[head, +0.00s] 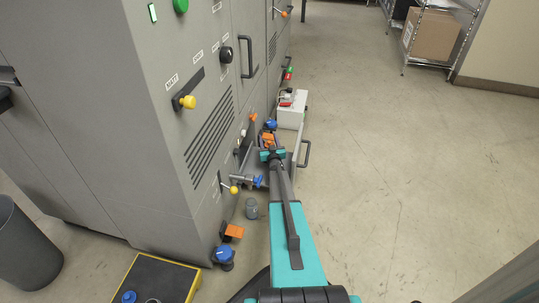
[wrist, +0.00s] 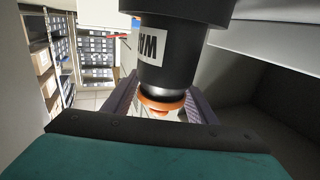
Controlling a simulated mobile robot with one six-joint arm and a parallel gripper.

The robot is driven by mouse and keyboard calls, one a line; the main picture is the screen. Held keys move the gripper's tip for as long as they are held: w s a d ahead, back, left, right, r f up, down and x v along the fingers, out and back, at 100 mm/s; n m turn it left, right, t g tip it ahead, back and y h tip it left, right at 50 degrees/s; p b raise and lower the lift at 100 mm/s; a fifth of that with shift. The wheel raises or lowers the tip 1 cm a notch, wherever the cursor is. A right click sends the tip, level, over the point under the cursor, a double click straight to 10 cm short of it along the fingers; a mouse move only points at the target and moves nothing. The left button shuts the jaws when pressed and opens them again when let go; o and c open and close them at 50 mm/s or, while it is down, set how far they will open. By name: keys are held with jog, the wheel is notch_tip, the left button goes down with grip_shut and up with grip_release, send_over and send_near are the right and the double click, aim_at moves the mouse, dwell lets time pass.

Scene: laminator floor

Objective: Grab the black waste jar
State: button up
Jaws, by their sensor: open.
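The black waste jar (wrist: 175,60) fills the upper middle of the wrist view, with part of a white label showing and an orange ring or cap at its lower end in the picture. My gripper (wrist: 162,98) is open, its purple-grey fingers on either side of the orange end. I cannot tell whether either finger touches it. In the head view my gripper (head: 271,154) is at the far end of my teal arm, low beside the grey machine. There I cannot clearly make out the jar; my arm and the gripper crowd that spot.
The grey machine (head: 110,130) stands at left, with knobs and levers jutting from its side. A white box (head: 291,110) is just beyond my gripper. A small glass jar (head: 251,208) stands on the floor by the machine. The floor (head: 375,150) at right is clear.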

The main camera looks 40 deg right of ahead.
dwell(0.5)
grip_shut()
jog(key=shift+r, duration=0.2)
notch_tip(320, 180, up, 10)
jog(key=p, duration=0.3)
jog(key=shift+f+p, duration=0.15)
jog(key=shift+p, duration=0.15)
dwell(0.5)
